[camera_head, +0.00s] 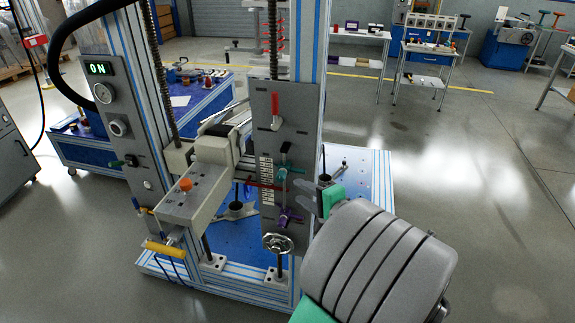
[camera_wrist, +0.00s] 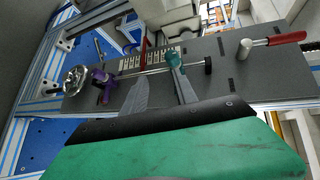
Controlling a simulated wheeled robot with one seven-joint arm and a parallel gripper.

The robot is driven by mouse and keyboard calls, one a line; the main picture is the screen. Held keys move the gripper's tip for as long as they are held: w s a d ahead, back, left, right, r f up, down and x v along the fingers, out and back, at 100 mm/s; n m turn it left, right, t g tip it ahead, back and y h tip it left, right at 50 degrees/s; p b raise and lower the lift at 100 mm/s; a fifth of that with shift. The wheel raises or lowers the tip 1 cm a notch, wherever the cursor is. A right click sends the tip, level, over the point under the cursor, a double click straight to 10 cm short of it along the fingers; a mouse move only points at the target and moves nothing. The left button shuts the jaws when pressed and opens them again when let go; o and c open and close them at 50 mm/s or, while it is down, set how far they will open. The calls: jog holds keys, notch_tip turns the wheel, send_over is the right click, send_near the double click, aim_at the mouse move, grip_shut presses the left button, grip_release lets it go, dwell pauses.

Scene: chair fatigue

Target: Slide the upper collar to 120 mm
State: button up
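A teal collar (camera_head: 283,172), the higher of two, sits on a rod along the grey panel (camera_head: 262,110). A purple collar (camera_head: 287,217) sits lower on the same rod. In the wrist view the teal collar (camera_wrist: 174,60) is at the tip of my right-hand finger, and the purple collar (camera_wrist: 103,84) lies left of both fingers. My gripper (camera_wrist: 158,78) is open, its fingers apart and nothing visibly held between them. I cannot tell whether the finger touches the teal collar. The white scale (camera_head: 266,180) beside the rod is too small to read.
A red-handled lever (camera_head: 275,112) is above the collars; a handwheel (camera_head: 278,243) is below. A red pointer (camera_head: 262,185) crosses by the scale. A grey clamp block (camera_head: 205,190) with an orange knob projects left of the panel.

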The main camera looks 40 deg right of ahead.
aim_at(299, 172)
jog(key=w+d, duration=0.1)
jog(key=w, duration=0.1)
jog(key=w+d+m+h, duration=0.1)
jog(key=w, duration=0.1)
jog(key=w+d+r+m+t, duration=0.1)
jog(key=w+d, duration=0.1)
jog(key=shift+w+h+p, duration=0.1)
jog(key=shift+h+p, duration=0.25)
jog(key=shift+h, duration=0.05)
grip_shut()
jog(key=shift+f, duration=0.2)
dwell(1.0)
